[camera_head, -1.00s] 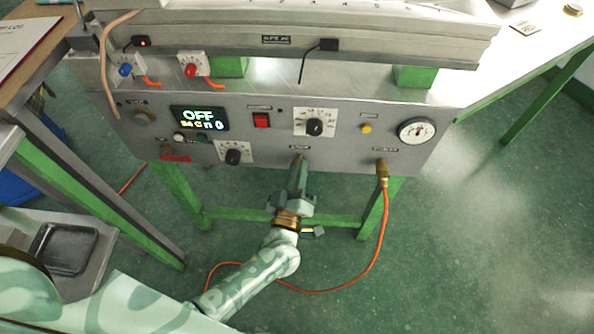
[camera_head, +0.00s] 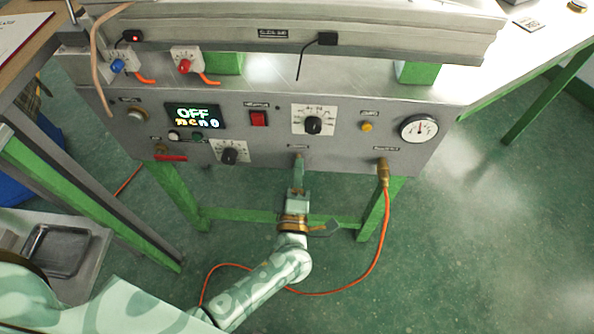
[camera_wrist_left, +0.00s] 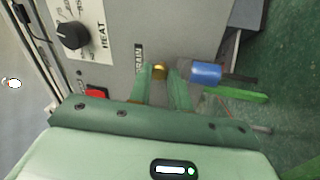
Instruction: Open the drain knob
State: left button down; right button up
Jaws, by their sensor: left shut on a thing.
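The drain knob (camera_wrist_left: 159,71) is a small brass piece on the grey front panel (camera_head: 330,155), beside the DRAIN label (camera_wrist_left: 139,58) in the wrist view. My left gripper (camera_head: 299,158) reaches up to the panel's lower edge, and its fingers are shut on the knob. In the wrist view the fingertips (camera_wrist_left: 160,78) sit on either side of the knob. In the head view the fingers mostly hide it. My right gripper is not in view.
A brass fitting with an orange hose (camera_head: 383,172) is right of my gripper. Above are black dials (camera_head: 313,125), a red switch (camera_head: 259,118), a gauge (camera_head: 419,128) and a display reading OFF (camera_head: 194,116). Green legs (camera_head: 178,195) stand below the panel.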

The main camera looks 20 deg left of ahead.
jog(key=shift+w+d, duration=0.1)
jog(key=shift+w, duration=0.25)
pick_arm(q)
jog(key=c, duration=1.3)
grip_release()
